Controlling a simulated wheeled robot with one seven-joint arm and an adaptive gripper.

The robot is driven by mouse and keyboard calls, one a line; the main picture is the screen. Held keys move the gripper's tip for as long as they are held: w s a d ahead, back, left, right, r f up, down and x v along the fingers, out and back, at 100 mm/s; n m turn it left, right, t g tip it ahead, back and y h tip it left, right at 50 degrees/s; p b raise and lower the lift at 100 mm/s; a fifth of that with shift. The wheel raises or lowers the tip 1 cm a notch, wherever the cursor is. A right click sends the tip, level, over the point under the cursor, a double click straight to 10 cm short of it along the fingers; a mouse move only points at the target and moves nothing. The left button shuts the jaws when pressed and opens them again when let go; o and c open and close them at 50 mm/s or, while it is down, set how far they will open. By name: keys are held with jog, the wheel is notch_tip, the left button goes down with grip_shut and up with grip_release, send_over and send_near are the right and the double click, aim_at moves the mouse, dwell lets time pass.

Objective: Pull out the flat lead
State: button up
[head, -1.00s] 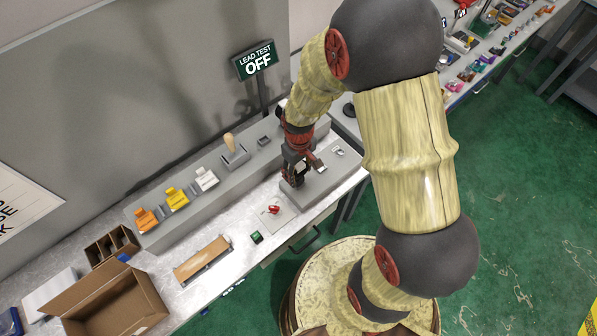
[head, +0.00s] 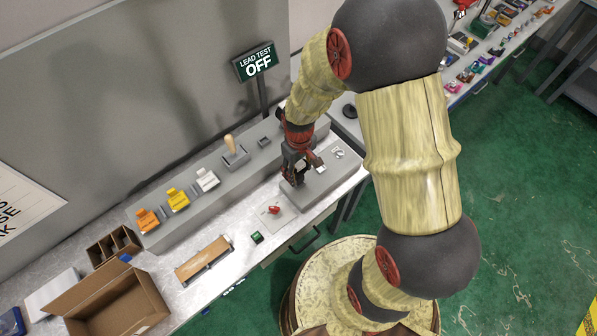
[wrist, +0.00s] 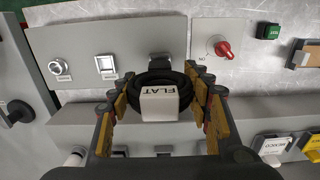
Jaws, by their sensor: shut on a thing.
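The flat lead (wrist: 160,104) shows in the wrist view as a pale block marked FLAT with black cable loops behind it. My gripper (wrist: 157,92) has its fingers on both sides of it and is shut on it. A dark socket (wrist: 160,66) on the grey panel (wrist: 84,48) lies just beyond the lead. I cannot tell whether the lead's end is inside it. In the head view my gripper (head: 294,176) is low over the grey block at the bench's right end, and it hides the lead.
A red knob (wrist: 223,49) on a pale plate and a green button (wrist: 270,31) sit beside the panel. A sign (head: 255,62) reads LEAD TEST OFF. Orange, yellow and white plugs (head: 206,180) stand on the grey ledge. An open cardboard box (head: 115,305) is at the left.

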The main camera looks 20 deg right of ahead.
aim_at(299, 163)
jog(key=shift+r+p, duration=2.85)
jog(key=shift+r, duration=1.45)
